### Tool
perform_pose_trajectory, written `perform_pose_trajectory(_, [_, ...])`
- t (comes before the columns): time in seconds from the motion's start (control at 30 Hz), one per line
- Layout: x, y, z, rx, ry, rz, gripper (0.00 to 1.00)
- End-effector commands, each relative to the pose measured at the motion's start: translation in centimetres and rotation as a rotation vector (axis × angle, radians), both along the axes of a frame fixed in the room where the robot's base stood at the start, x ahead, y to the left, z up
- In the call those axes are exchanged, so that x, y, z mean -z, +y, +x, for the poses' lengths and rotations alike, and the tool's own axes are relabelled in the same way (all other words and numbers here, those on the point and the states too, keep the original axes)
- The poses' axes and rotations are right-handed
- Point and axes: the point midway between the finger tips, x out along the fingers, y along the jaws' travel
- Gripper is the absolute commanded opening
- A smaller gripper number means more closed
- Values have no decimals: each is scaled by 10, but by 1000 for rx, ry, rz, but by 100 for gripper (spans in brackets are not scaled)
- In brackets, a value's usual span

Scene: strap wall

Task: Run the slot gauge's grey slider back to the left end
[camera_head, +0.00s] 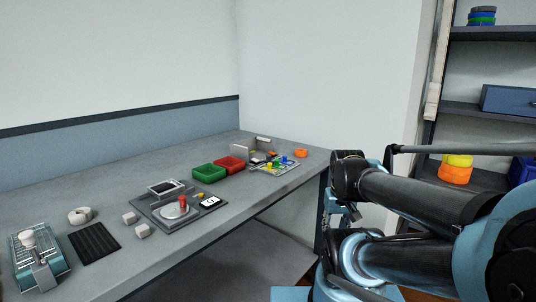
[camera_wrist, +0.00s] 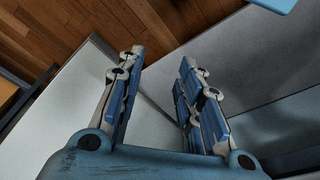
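I cannot pick out the slot gauge or its grey slider with certainty. On the bench in the head view, a dark board (camera_head: 150,215) carries a framed panel (camera_head: 166,187), a round light plate (camera_head: 174,211), a red knob (camera_head: 183,202) and a small white display (camera_head: 210,202). A teal device (camera_head: 37,270) with metal bars and a pale knob stands at the near left end. No slider position is readable. My gripper (camera_wrist: 162,58) is open and empty in the wrist view, fingers apart, with no bench object between them. It is well away from the bench devices.
Green (camera_head: 209,174) and red (camera_head: 230,164) bins sit behind the board. Pale blocks (camera_head: 142,231), a white ring (camera_head: 80,215) and a black ribbed mat (camera_head: 94,243) lie nearer. Coloured pieces and an orange ring (camera_head: 301,153) are at the far end. Shelves (camera_head: 490,110) stand right.

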Motion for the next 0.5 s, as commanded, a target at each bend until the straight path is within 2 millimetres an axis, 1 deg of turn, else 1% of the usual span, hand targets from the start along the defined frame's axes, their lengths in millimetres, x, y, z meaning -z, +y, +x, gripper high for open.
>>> perform_pose_trajectory(0.1, [0,0,0,0,0,0,33])
perform_pose_trajectory(0.13, [0,0,0,0,0,0,39])
perform_pose_trajectory(0.17, [0,0,0,0,0,0,39])
perform_pose_trajectory(0.2, [-6,0,-6,-2,-9,0,39])
perform_pose_trajectory(0.27, [-11,1,-5,-8,-9,-2,39])
perform_pose_trajectory(0.37, [-30,4,7,-25,-1,-9,39])
perform_pose_trajectory(0.47, [-58,8,26,-55,13,-21,39])
perform_pose_trajectory(0.5, [-72,12,35,-68,19,-26,39])
